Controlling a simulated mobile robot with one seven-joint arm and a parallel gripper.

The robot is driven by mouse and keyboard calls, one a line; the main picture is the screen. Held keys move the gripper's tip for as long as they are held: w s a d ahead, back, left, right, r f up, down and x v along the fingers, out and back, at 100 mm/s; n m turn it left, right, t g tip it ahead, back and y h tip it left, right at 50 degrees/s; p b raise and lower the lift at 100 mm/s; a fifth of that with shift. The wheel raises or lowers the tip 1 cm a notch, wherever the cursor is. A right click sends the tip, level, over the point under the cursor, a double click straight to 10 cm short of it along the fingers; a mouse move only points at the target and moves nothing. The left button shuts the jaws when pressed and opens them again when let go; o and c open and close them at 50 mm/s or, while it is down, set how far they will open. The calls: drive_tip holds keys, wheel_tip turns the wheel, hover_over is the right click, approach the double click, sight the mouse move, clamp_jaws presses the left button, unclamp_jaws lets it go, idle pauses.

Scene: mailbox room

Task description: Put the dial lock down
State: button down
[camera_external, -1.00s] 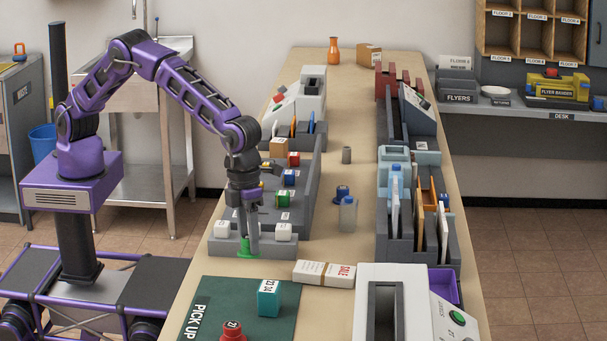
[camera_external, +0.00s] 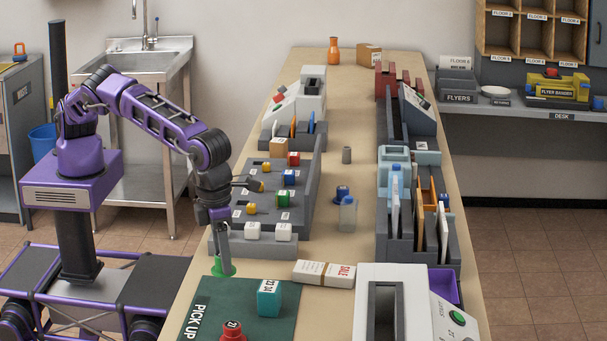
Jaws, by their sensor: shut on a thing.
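My gripper (camera_external: 224,260) points straight down and is shut on a small round green piece (camera_external: 225,270), taken to be the dial lock. The gripper fingers cover much of the green piece. It is in front of the low grey rack (camera_external: 236,246), at the far left edge of the dark green PICK UP mat (camera_external: 252,291). I cannot tell whether it touches the surface or hangs just above it.
On the mat stand a teal box (camera_external: 269,298) and a red knobbed piece (camera_external: 232,332). White blocks (camera_external: 283,232) sit on the rack. A card bundle (camera_external: 323,273) lies to the right. The mat's left part looks clear.

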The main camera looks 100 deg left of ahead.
sight(222, 309)
drive_tip(key=shift+f, duration=3.35)
drive_tip(key=shift+f, duration=0.1)
drive_tip(key=shift+c, duration=2.3)
unclamp_jaws()
drive_tip(key=r, duration=1.2)
drive_tip(key=shift+s+d+r, duration=0.1)
drive_tip(key=shift+s+d, duration=0.05)
drive_tip(key=shift+s, duration=0.2)
